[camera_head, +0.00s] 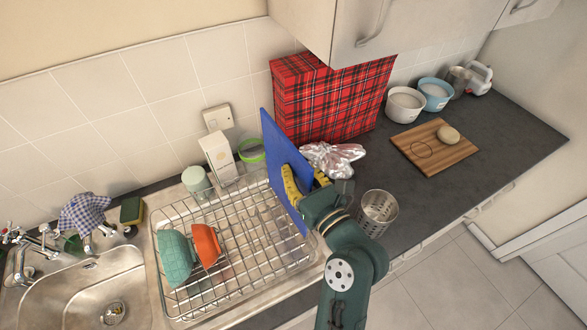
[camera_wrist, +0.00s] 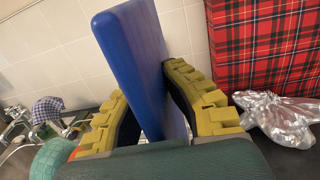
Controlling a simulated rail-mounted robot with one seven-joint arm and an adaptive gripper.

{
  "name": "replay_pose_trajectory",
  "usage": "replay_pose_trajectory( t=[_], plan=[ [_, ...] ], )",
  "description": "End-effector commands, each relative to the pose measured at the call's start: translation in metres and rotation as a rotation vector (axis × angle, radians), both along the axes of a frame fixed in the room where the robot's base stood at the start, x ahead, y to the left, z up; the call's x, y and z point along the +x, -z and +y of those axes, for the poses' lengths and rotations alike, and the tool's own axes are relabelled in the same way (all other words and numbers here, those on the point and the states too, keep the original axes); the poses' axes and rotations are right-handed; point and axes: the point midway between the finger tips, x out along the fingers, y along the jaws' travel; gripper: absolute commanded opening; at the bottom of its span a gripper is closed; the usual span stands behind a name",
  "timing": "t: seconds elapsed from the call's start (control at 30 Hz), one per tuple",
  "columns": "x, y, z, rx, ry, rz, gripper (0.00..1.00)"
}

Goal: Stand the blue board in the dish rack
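The blue board (camera_head: 283,160) stands on edge at the right end of the wire dish rack (camera_head: 213,300), its top tilted a little to the left. Its lower edge is down among or beside the rack's end wires; I cannot tell whether it sits in a slot. My gripper (camera_head: 305,180) comes from the lower right, with one yellow finger on each side of the board. In the wrist view my gripper (camera_wrist: 150,105) has the blue board (camera_wrist: 135,55) between its fingers, which lie close against both sides. The board's lower part is hidden there.
A teal bowl (camera_head: 175,259) and an orange bowl (camera_head: 206,244) stand in the rack's left half. A red tartan box (camera_head: 330,100), a foil bundle (camera_head: 333,157) and a metal cutlery holder (camera_head: 378,212) are close right of the board. The sink (camera_head: 65,300) is at left.

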Motion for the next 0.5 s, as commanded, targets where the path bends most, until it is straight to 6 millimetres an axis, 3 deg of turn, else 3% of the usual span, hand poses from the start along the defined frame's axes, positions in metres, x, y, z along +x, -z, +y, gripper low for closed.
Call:
replay_pose_trajectory(
  t=[0.5],
  plan=[
    [0.0, 0.047, 0.0, 0.001, 0.0, -0.003, 0.0]
  ],
)
